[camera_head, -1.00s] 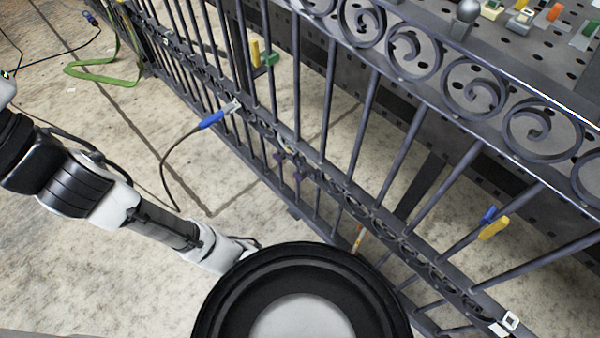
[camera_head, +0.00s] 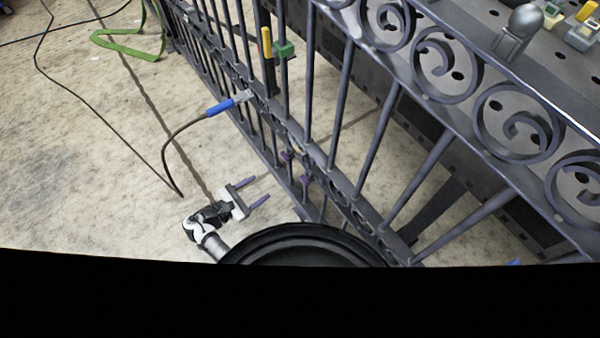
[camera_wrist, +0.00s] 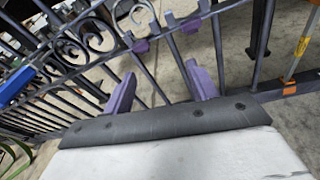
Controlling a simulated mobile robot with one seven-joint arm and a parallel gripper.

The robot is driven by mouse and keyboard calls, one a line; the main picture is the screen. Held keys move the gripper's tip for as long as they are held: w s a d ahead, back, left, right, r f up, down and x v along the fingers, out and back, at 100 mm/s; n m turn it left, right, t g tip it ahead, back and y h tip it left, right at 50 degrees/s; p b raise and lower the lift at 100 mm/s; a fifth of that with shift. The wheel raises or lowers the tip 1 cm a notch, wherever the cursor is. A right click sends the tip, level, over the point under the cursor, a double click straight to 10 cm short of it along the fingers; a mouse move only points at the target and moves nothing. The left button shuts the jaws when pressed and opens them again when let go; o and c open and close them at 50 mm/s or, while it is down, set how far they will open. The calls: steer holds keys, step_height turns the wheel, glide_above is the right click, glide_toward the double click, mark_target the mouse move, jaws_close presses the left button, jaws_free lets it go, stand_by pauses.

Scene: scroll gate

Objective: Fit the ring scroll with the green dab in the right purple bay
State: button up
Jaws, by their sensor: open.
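My gripper (camera_head: 262,187) is open and empty, its two purple fingers pointing at the lower part of the dark metal gate (camera_head: 352,195). In the wrist view my gripper (camera_wrist: 160,70) has bare space between its fingers. Two small purple pieces sit on the gate just beyond it: one (camera_head: 287,157) and another (camera_head: 304,180). They also show in the wrist view, a left one (camera_wrist: 141,47) and a right one (camera_wrist: 190,25), apart from the fingers. I cannot make out a ring scroll with a green dab.
A blue-handled clamp (camera_head: 222,107) with a black cable is on the gate. A yellow piece (camera_head: 266,42) and a green piece (camera_head: 284,49) sit higher up. A perforated table (camera_head: 566,88) stands behind the gate. A green strap (camera_head: 125,45) lies on the floor. Floor left of the gate is mostly clear.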

steer(key=s+d+f+n+h, duration=0.1)
steer(key=s+d+f+h, duration=0.15)
steer(key=d, duration=0.25)
steer(key=x, duration=0.8)
steer(key=r+x, duration=0.1)
steer(key=x, duration=0.3)
steer(key=shift+w+d, duration=0.1)
steer(key=shift+d, duration=0.35)
jaws_close()
steer(key=v, duration=0.5)
steer(key=shift+a+p, duration=0.15)
steer(key=shift+p, duration=0.2)
jaws_free()
